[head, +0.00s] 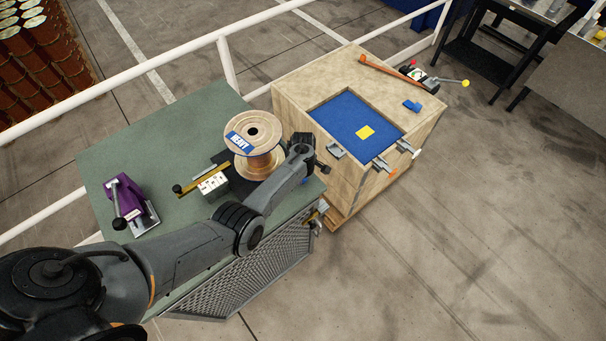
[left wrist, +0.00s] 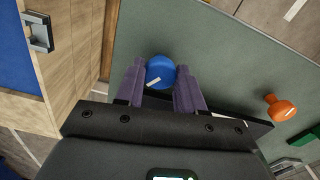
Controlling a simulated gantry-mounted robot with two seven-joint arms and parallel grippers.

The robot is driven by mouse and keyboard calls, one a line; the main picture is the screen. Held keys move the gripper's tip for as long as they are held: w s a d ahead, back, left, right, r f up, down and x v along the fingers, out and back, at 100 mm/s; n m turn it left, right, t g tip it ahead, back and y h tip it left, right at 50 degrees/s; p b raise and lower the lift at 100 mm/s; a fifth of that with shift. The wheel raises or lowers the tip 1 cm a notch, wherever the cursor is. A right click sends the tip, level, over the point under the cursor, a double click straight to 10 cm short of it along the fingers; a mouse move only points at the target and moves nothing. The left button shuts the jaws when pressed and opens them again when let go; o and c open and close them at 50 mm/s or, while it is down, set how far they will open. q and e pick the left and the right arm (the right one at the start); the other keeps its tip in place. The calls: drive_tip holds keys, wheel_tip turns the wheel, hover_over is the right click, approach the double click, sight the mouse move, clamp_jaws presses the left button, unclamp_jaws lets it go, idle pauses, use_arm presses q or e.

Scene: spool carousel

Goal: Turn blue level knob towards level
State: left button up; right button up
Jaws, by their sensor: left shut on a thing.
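The blue level knob (left wrist: 160,72) is a round blue knob with a white mark, on a grey-green surface in the left wrist view. My left gripper (left wrist: 158,88) has its two purple-grey fingers on either side of the knob, shut on it. The lower part of the knob is hidden by the gripper. In the head view my left arm reaches over the green table (head: 150,130), with its wrist by the table's right end; the fingertips cannot be made out there. My right gripper is in neither view.
An orange knob (left wrist: 281,108) sits right of the blue one. A wooden spool (head: 254,135) and a purple clamp device (head: 126,200) stand on the table. A wooden crate (head: 290,85) with a blue inset and metal latches stands close on the right. White railings (head: 228,62) run behind.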

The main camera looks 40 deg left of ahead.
use_arm(q)
drive_tip(key=shift+n, duration=2.1)
drive_tip(key=o, duration=0.7)
drive_tip(key=shift+o, duration=0.2)
wheel_tip(320, 180, up, 11)
drive_tip(key=p, duration=0.2)
drive_tip(key=shift+p, duration=0.3)
